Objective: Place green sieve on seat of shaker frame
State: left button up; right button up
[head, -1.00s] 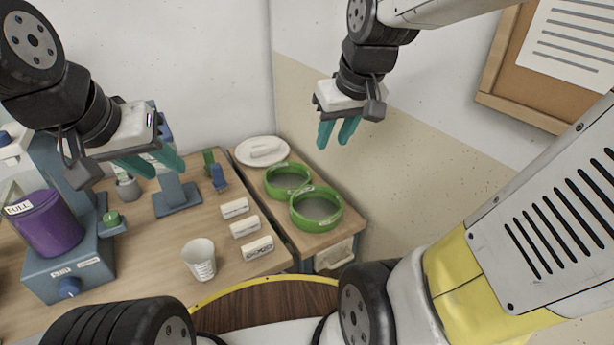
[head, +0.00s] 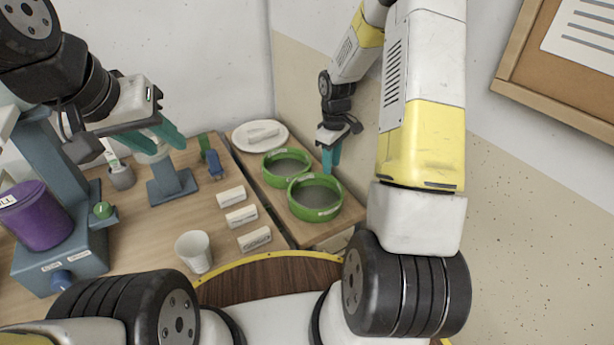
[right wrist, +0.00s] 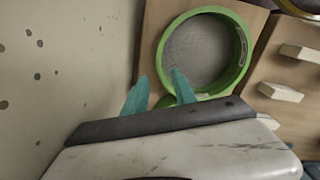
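Two green sieves with grey mesh lie on the wooden side shelf: a nearer one (head: 315,213) and a farther one (head: 270,182). My right gripper (head: 331,160) is above the shelf's wall side, near the sieves. In the right wrist view its teal fingers (right wrist: 160,80) are apart and empty, close to the rim of one green sieve (right wrist: 172,32); contact cannot be told. My left gripper (head: 166,140) is open and empty above a blue-grey stand (head: 172,184), which may be the shaker frame; its seat is partly hidden by the gripper.
A purple bucket (head: 36,222) stands on a blue-grey machine (head: 62,260) at left. A white cup (head: 194,252), several white labelled blocks (head: 241,217) and a white plate (head: 281,136) are nearby. The wall is close to the shelf's right side.

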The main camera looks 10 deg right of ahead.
aim_at(329, 188)
jog(key=f, duration=0.7)
jog(key=shift+s+a, duration=0.2)
grip_shut()
dwell(1.1)
